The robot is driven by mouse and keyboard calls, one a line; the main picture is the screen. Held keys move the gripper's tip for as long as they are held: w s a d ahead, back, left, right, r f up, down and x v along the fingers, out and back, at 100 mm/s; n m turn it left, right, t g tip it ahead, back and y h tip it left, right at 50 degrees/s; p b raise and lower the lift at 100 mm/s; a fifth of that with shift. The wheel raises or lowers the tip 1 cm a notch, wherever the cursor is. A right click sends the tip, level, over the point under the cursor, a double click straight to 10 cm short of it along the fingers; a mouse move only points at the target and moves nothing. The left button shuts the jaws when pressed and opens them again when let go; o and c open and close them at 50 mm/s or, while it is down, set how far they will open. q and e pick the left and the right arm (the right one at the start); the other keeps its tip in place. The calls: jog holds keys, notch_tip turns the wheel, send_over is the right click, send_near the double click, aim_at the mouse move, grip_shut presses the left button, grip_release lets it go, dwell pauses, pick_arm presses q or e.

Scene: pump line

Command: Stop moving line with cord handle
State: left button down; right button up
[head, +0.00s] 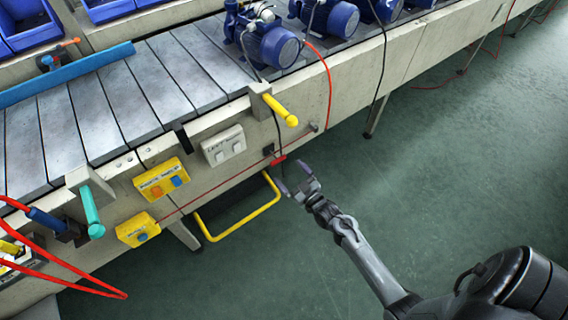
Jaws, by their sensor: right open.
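A thin red cord (215,191) runs along the side of the conveyor line (70,125), from a yellow box with a blue button (137,230) toward a small red handle (278,161). My right gripper (292,177) is open and empty, just below and right of the red handle; I cannot tell whether it touches it. Blue pumps (265,42) stand on the line's slats at the top; from this one picture I cannot tell whether they move. My left gripper is out of view.
A yellow bar loop (240,218) hangs below the line. A yellow peg (280,109) and a teal peg (92,212) stick out from its edge. A yellow control box (162,179) and a white switch plate (223,146) are on its side. Green floor (430,160) at right is clear.

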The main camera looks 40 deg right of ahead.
jog(key=shift+s+a+p, duration=0.15)
jog(key=shift+s+p, duration=0.2)
jog(key=shift+s, duration=0.8)
jog(key=shift+s+a+p, duration=0.1)
jog(key=shift+s+p, duration=0.25)
jog(key=shift+s, duration=0.75)
jog(key=s+a+r+n+g+y+p, duration=0.1)
jog(key=s+a+r+g+p, duration=0.1)
jog(key=a+r+p, duration=0.35)
jog(key=s+a+r+n+g+y+p, duration=0.1)
jog(key=s+a+r+p, duration=0.15)
jog(key=r+p, duration=0.55)
jog(key=s+a+r+n+g+y+p, duration=0.15)
jog(key=a+r+p, duration=0.3)
jog(key=r, duration=0.45)
jog(key=s+a+r+m+g+h+p, duration=0.1)
jog(key=s+a+r+g, duration=0.15)
jog(key=s+g, duration=0.35)
jog(key=s+a+r+m+g+h, duration=0.15)
jog(key=s+r+g, duration=0.25)
jog(key=s, duration=0.4)
notch_tip(320, 180, up, 38)
jog(key=d+y+p, duration=0.1)
jog(key=p, duration=3.7)
jog(key=shift+s+f, duration=0.15)
jog(key=shift+s, duration=0.1)
